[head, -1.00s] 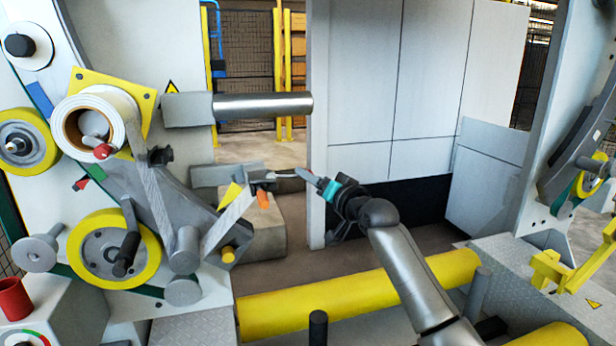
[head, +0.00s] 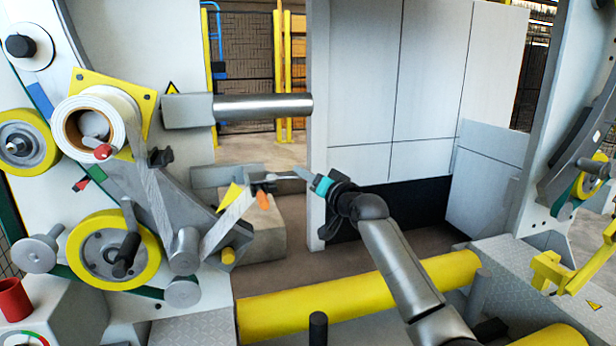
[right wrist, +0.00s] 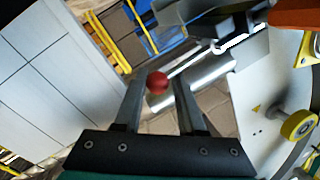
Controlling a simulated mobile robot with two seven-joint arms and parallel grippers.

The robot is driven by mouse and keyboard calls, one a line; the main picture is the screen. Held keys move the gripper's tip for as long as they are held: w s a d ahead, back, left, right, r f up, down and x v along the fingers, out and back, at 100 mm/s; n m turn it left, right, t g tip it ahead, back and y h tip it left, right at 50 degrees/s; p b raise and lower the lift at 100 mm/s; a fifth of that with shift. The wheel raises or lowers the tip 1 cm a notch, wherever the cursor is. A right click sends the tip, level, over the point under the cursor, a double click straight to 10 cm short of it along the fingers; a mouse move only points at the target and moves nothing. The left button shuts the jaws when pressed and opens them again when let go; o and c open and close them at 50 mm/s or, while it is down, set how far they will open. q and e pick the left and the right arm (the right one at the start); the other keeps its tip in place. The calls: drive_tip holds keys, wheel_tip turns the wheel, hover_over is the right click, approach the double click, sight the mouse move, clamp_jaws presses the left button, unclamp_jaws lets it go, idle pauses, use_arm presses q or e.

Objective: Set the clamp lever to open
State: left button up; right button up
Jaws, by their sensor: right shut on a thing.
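The clamp lever's red ball knob (right wrist: 157,82) lies between the two fingertips of my right gripper (right wrist: 165,76) in the right wrist view, and the jaws are shut on it. In the head view my right gripper (head: 298,173) reaches in from the right to the small clamp (head: 262,178) at the end of the grey bracket. There the fingers cover the knob, and the lever's angle is hard to tell. An orange part (head: 262,199) hangs below the clamp; orange also shows in the right wrist view (right wrist: 298,14). My left gripper is not in view.
A steel roller (head: 262,107) sticks out above the clamp. The tape roll (head: 88,125) and yellow-rimmed wheels (head: 112,250) are on the machine at left. A yellow bar (head: 340,297) runs below my right arm. A pale cabinet (head: 420,100) stands behind.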

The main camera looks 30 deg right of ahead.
drive_tip(key=shift+f, duration=0.2)
clamp_jaws()
